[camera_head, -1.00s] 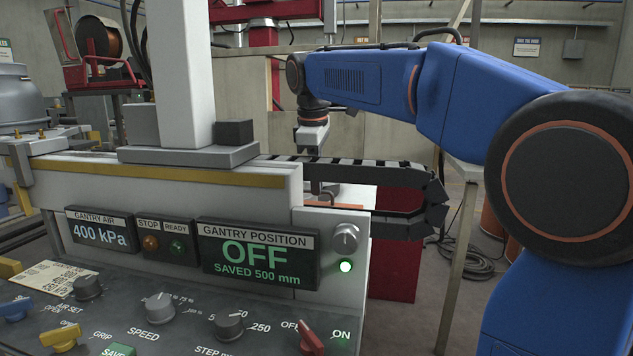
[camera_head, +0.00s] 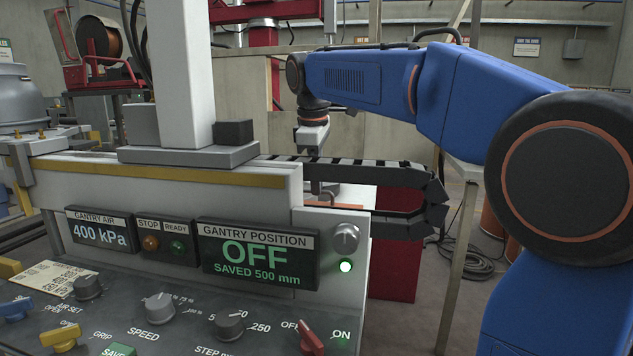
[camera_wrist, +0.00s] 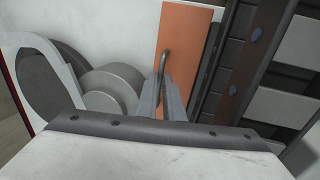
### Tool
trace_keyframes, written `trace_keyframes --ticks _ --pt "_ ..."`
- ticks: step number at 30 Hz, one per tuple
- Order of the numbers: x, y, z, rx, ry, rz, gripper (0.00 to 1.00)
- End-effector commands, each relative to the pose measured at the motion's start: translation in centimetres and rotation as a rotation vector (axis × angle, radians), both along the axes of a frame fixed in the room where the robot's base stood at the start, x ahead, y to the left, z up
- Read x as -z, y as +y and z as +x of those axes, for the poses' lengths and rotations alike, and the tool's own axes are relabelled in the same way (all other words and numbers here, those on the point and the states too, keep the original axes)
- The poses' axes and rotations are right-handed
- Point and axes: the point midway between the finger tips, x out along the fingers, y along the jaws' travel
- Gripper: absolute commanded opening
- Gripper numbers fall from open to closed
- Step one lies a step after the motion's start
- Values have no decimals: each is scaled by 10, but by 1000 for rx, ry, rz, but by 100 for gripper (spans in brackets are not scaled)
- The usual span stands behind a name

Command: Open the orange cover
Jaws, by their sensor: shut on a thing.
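The orange cover (camera_wrist: 187,40) shows in the wrist view as a flat upright-looking plate against a pale panel. A thin grey bent handle (camera_wrist: 163,64) stands on its face. My gripper (camera_wrist: 163,92) has its two grey fingers closed on this handle. In the head view a strip of the orange cover (camera_head: 335,205) shows low behind the panel's right end. My gripper (camera_head: 325,186) reaches down there behind the cable chain, and its fingertips are mostly hidden.
A black cable chain (camera_head: 400,177) curves close to the right of my gripper. In the wrist view, grey round parts (camera_wrist: 105,88) lie left of the cover. The control panel (camera_head: 200,325) with knobs and a display reading OFF fills the front left.

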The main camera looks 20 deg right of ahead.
Motion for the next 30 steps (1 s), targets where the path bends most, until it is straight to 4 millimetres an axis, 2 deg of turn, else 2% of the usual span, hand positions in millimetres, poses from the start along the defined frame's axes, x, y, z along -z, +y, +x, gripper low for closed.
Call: trace_keyframes --ticks 5,18,29,30 --pt "-2 2 -2 -1 -22 -12 0" --pt "-12 11 -18 -2 -227 -131 0" --pt "-12 11 -18 0 -242 -139 0" --pt "-12 11 -18 0 -241 -138 12"
